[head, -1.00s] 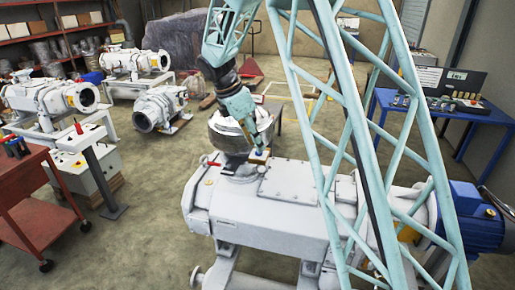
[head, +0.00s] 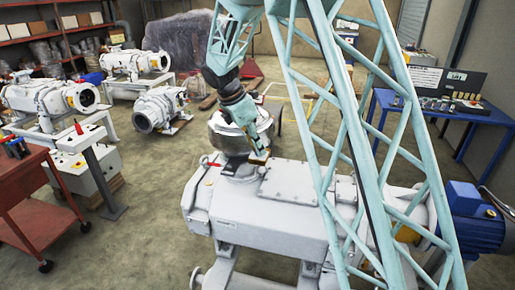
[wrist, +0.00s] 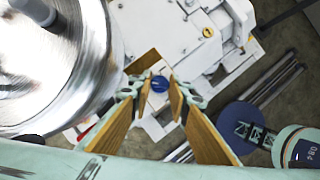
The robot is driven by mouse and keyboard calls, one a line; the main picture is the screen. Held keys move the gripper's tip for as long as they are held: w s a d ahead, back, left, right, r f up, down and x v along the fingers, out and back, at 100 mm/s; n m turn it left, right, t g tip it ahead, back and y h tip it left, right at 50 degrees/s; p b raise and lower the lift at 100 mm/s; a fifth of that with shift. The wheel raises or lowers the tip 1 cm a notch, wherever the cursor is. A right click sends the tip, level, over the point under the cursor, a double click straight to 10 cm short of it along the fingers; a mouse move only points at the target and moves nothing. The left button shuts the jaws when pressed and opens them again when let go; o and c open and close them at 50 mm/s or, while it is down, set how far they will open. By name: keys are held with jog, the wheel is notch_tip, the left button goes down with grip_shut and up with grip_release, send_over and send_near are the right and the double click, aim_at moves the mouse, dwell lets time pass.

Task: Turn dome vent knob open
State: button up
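The silver dome (head: 228,135) stands on the white pump body (head: 270,225), and its shiny side fills the left of the wrist view (wrist: 60,75). A small round blue knob (wrist: 159,84) sits on a yellowish plate beside the dome. In the head view my gripper hides the knob. My gripper (head: 261,156) points down at the right side of the dome. In the wrist view its two wood-coloured fingers (wrist: 160,95) are apart, with the knob between or just beyond their tips. I cannot tell whether either tip touches it.
A red lever (head: 210,163) lies left of the dome's base. A blue motor (head: 475,215) is at the pump's right end. A red cart (head: 25,195) and a control stand (head: 85,175) are at left, a blue table (head: 440,110) at right.

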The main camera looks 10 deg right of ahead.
dwell(0.4)
jog(key=m+p, duration=0.1)
jog(key=m, duration=0.1)
jog(key=m+g+p, duration=0.1)
jog(key=m+p, duration=0.1)
jog(key=shift+w+r+g+p, duration=0.1)
jog(key=shift+w+g+p, duration=0.1)
jog(key=shift+g+p, duration=0.1)
jog(key=m+g+p, duration=0.1)
jog(key=m, duration=0.1)
jog(key=m+p, duration=0.1)
jog(key=m, duration=0.2)
jog(key=shift+w+g+p, duration=0.1)
jog(key=shift+g+p, duration=0.2)
jog(key=shift+g, duration=0.1)
jog(key=m+p, duration=0.1)
jog(key=m, duration=0.1)
jog(key=m+g+y, duration=0.1)
jog(key=m, duration=0.1)
jog(key=shift+w+d+m+p, duration=0.1)
jog(key=shift+d+m+p, duration=0.1)
jog(key=shift+m+p, duration=0.15)
jog(key=shift+m+g+y+p, duration=0.55)
jog(key=shift+m+y, duration=0.45)
jog(key=shift+m, duration=1.15)
jog(key=o, duration=0.9)
